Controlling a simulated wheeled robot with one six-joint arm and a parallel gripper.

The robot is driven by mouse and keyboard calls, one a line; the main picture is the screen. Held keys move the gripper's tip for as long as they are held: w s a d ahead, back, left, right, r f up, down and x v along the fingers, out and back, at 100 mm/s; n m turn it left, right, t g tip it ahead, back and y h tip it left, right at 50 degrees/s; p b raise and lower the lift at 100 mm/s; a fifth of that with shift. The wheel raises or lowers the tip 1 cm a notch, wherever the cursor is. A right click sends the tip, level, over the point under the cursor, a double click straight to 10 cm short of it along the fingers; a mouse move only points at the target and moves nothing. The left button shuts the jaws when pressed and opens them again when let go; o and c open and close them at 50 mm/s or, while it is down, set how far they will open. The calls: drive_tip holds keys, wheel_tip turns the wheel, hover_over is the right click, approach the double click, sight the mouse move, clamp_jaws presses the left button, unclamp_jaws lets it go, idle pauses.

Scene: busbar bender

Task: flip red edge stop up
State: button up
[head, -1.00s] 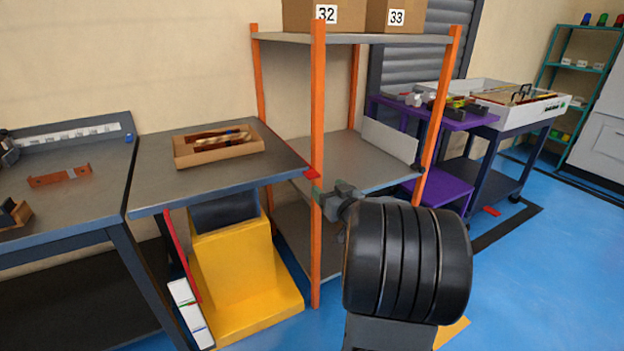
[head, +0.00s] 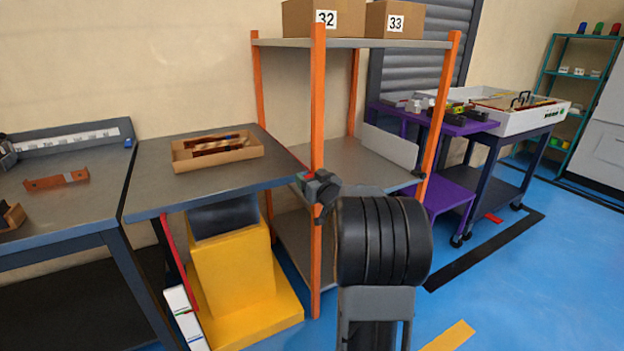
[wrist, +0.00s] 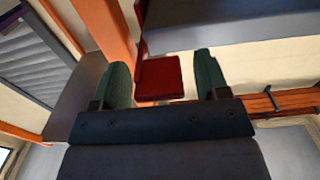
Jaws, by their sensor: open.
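The red edge stop (wrist: 160,78) is a small red plate at the edge of the small table, beside the orange shelf post. In the wrist view it lies between the two green fingertips of my gripper (wrist: 162,82), with a gap to the finger on the right. The finger on the left is close to it, and I cannot tell whether it touches. In the head view my gripper (head: 318,188) is at the table's right front corner and hides most of the stop. The gripper is open. I cannot tell the stop's tilt.
The small table (head: 230,182) bears a cardboard tray (head: 190,165) with rods. The orange-post shelf (head: 317,110) stands close to the table's right side. A yellow block (head: 235,280) is below the table. Blue floor (head: 500,285) is open at right.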

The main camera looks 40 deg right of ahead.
drive_tip(key=shift+c, duration=0.3)
clamp_jaws()
wheel_tip(320, 180, up, 4)
drive_tip(key=p, duration=0.4)
drive_tip(key=shift+r, duration=0.2)
drive_tip(key=shift+f, duration=0.1)
drive_tip(key=shift+c, duration=1.4)
unclamp_jaws()
drive_tip(key=o, duration=0.3)
drive_tip(key=shift+o, duration=0.2)
